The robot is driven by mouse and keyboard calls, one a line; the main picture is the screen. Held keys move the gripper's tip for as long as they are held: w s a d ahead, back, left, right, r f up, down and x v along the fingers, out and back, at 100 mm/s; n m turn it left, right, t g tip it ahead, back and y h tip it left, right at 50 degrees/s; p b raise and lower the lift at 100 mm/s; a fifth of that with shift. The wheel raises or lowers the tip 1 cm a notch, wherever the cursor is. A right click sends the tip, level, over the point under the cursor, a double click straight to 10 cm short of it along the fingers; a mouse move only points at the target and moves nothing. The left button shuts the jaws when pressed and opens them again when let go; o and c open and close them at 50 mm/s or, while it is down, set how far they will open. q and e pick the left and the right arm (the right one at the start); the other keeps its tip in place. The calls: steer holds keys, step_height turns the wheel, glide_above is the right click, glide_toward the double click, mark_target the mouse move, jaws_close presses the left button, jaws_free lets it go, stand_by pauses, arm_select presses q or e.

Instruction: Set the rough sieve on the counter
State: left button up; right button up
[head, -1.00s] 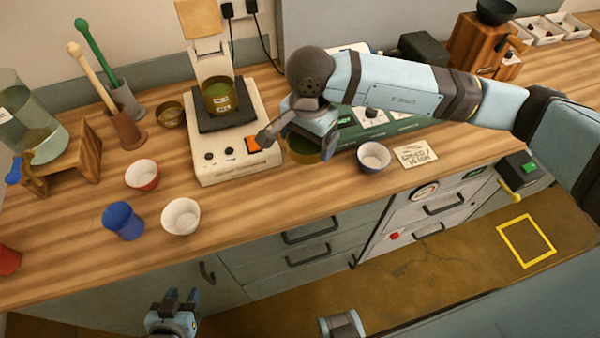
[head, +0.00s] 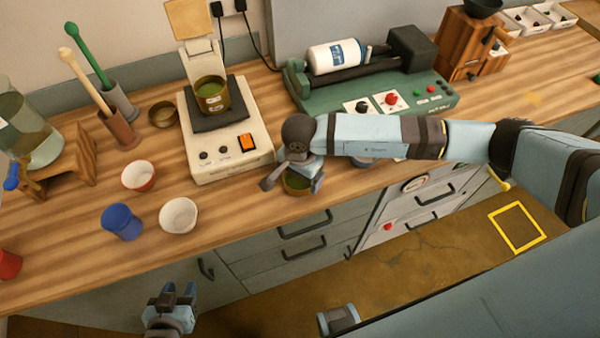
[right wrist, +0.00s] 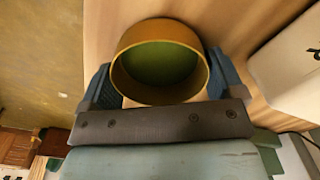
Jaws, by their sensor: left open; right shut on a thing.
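A brass-coloured sieve with a green inside (head: 297,187) is in my right gripper (head: 293,180), near the counter's front edge, right of the scale. In the right wrist view the sieve (right wrist: 160,62) sits between both fingers of the right gripper (right wrist: 160,85). I cannot tell whether its bottom touches the wooden counter (head: 70,235). A similar brass sieve, labelled and green inside (head: 211,97), stands on the scale (head: 228,150); I cannot read which is rough. My left gripper (head: 178,292) is open and empty, low in front of the cabinets.
White (head: 178,216), red-and-white (head: 138,176) and blue (head: 122,222) cups stand at the left front. A small brass bowl (head: 163,114) is left of the scale. A green roller machine (head: 370,90) stands behind my right arm. Bare counter lies between the white cup and the front edge.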

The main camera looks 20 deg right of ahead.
mark_target(300, 180)
steer(key=shift+f+b, duration=0.15)
steer(key=shift+b, duration=0.15)
steer(key=o, duration=0.7)
steer(key=shift+r+p, duration=0.35)
steer(key=shift+p, duration=0.05)
steer(key=shift+r+b, duration=1.25)
steer(key=shift+r, duration=4.65)
